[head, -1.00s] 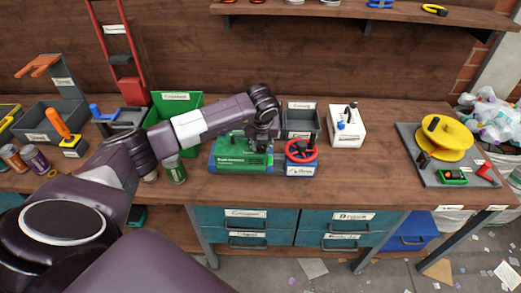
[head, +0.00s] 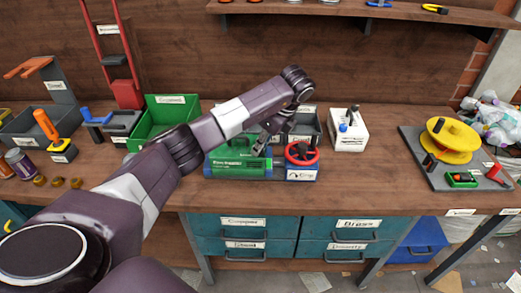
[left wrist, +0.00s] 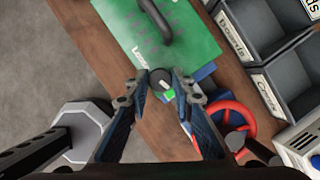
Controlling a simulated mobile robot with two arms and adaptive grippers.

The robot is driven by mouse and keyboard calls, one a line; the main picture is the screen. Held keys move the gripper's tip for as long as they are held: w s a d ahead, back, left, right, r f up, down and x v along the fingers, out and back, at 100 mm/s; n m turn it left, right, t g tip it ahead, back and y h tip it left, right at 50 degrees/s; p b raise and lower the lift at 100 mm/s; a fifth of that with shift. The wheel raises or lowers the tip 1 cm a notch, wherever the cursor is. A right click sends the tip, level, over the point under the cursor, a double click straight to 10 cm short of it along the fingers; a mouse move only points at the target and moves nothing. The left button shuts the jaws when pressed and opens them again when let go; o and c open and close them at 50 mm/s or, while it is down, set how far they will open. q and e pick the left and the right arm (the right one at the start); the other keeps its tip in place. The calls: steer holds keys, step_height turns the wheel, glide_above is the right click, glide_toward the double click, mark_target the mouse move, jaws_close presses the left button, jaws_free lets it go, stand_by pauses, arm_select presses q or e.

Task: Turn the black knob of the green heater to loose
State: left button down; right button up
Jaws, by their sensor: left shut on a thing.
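The green heater (head: 228,163) sits on the bench, left of a red wheel valve on a blue base. In the left wrist view the heater (left wrist: 190,45) has a dark carrying handle and a partly readable white label beginning "Loos". The black knob (left wrist: 160,79) is at its edge beside that label. My left gripper (left wrist: 158,84) has its fingertips on either side of the knob and is shut on it. In the head view the gripper (head: 263,142) is over the right part of the heater, where the knob cannot be made out. My right gripper is out of view.
The red wheel valve (head: 302,153) stands close to the heater's right side. Grey bins (left wrist: 262,45) lie behind it and a green bin (head: 165,115) behind left. A white box (head: 348,135) is further right. The bench front edge is bare.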

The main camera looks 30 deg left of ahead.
arm_select(q)
steer(key=n+g, duration=0.1)
steer(key=n, duration=0.1)
steer(key=n+b, duration=0.1)
steer(key=n, duration=0.1)
steer(key=shift+w+n+g+b, duration=0.2)
steer(key=shift+n+g+b, duration=0.1)
steer(key=shift+n+g, duration=0.1)
steer(key=shift+a+n+g+h+b, duration=0.1)
steer(key=shift+n+g+h+b, duration=0.55)
steer(key=shift+n, duration=1.55)
steer(key=c, duration=1.7)
jaws_free()
steer(key=shift+o, duration=0.2)
step_height(320, 180, up, 10)
steer(key=shift+f, duration=0.1)
